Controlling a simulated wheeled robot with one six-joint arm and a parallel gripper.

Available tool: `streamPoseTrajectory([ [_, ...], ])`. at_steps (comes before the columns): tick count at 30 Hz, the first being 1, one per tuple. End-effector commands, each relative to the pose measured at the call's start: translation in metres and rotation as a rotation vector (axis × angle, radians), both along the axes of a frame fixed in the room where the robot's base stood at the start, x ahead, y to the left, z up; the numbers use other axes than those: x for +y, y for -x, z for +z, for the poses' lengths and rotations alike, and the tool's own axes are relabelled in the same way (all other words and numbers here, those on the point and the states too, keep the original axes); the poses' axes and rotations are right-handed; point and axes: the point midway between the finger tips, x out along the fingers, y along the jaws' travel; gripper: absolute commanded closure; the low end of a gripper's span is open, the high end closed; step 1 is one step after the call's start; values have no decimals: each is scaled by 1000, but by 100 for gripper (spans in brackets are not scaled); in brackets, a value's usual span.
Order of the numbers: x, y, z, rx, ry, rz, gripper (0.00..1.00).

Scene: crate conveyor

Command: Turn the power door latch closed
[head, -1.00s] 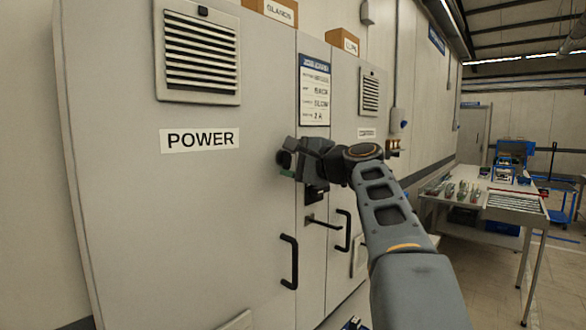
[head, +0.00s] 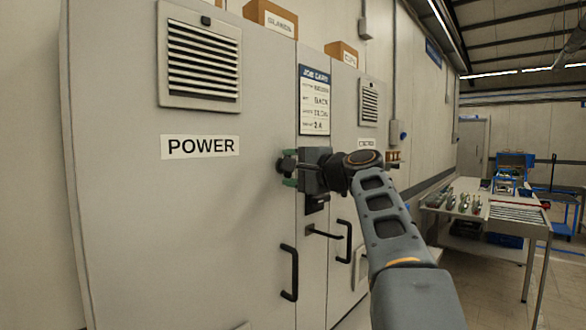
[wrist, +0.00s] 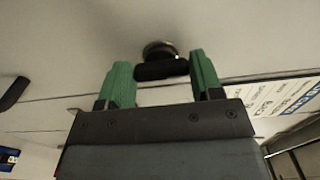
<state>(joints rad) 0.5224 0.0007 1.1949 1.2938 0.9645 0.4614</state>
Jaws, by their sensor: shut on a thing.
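The power door (head: 190,210) is a large grey cabinet door with a POWER label (head: 200,147), and it looks shut. Its latch is a black bar on a round base, seen in the wrist view (wrist: 160,67) between the green fingers. My gripper (head: 286,167) is at the right edge of this door, below the job card, and is shut on the latch. In the wrist view my gripper (wrist: 161,75) has one green finger at each end of the bar. In the head view the fingers and wrist hide most of the latch.
A black pull handle (head: 290,272) stands out below my gripper, with a second handle (head: 344,242) to its right. A job card (head: 314,100) hangs above. A workbench (head: 490,206) with parts stands at the right, with open floor beside it.

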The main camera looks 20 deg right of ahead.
Motion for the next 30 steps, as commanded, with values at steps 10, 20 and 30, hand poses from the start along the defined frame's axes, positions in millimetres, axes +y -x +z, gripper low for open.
streamPoseTrajectory([
  [10, 0, 0, 0, 0, -1, 0, 15],
  [20, -4, 9, 0, -1, 0, -2, 15],
  [30, -30, 69, -1, -1, 0, -6, 15],
])
